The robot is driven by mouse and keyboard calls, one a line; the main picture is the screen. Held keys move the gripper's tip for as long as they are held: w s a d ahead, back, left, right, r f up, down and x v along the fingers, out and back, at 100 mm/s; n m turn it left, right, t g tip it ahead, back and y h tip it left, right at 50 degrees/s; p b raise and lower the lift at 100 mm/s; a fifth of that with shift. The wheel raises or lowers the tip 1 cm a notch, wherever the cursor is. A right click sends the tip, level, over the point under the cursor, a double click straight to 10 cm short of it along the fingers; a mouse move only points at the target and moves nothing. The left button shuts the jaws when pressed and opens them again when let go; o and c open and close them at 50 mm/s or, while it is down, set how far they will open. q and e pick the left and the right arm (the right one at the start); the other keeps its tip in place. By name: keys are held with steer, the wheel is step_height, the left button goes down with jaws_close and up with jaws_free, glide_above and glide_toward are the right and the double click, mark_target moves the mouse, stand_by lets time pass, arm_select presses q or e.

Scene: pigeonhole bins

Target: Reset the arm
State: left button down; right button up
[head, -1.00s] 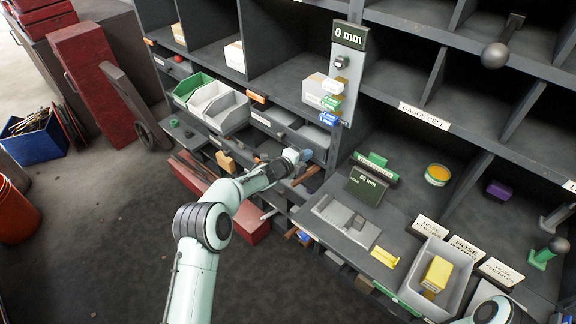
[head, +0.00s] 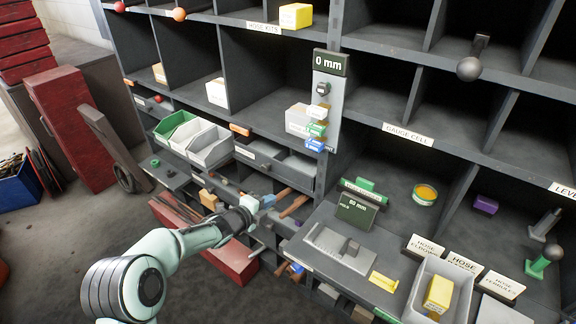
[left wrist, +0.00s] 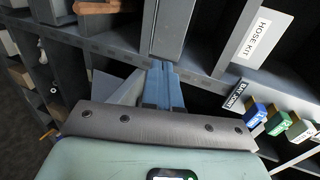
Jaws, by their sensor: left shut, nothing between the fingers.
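My left arm comes in from the lower left of the head view. Its gripper (head: 258,203) is shut and empty, in front of the lower bins of the pigeonhole shelving (head: 334,120). In the left wrist view the blue-grey fingers (left wrist: 168,88) are together, pointing at the shelf front near a "HOSE KIT" label (left wrist: 263,35). The gripper appears apart from the shelf, though the exact gap cannot be told. My right gripper does not show.
White and green bins (head: 176,131) stand left of centre. A red cabinet (head: 72,128) is at the left. The floor at lower left is open.

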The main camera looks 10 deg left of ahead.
arm_select(q)
steer(key=s+d+f+n+g+y+p, duration=0.1)
steer(key=s+d+f+n+g+p, duration=0.15)
steer(key=s+f+n, duration=0.6)
steer(key=s+d+f+n+g+y+p, duration=0.15)
steer(key=s+f+n+g, duration=0.35)
steer(key=s+f, duration=0.7)
arm_select(e)
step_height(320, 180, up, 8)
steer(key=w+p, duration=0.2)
steer(key=p, duration=0.1)
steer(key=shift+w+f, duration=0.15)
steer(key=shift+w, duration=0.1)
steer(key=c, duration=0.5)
arm_select(q)
steer(key=s+d+f+n+g, duration=0.1)
steer(key=s+n, duration=0.3)
steer(key=s, duration=0.4)
steer(key=s+d+f+n+g, duration=0.2)
steer(key=s+f+n+g, duration=0.1)
steer(key=s, duration=0.6)
steer(key=s+d+f+n+g, duration=0.1)
steer(key=s+f+n+g, duration=0.2)
steer(key=s+n, duration=0.3)
steer(key=shift+s+d+h, duration=0.25)
steer(key=shift+s+h, duration=0.1)
steer(key=shift+s, duration=0.85)
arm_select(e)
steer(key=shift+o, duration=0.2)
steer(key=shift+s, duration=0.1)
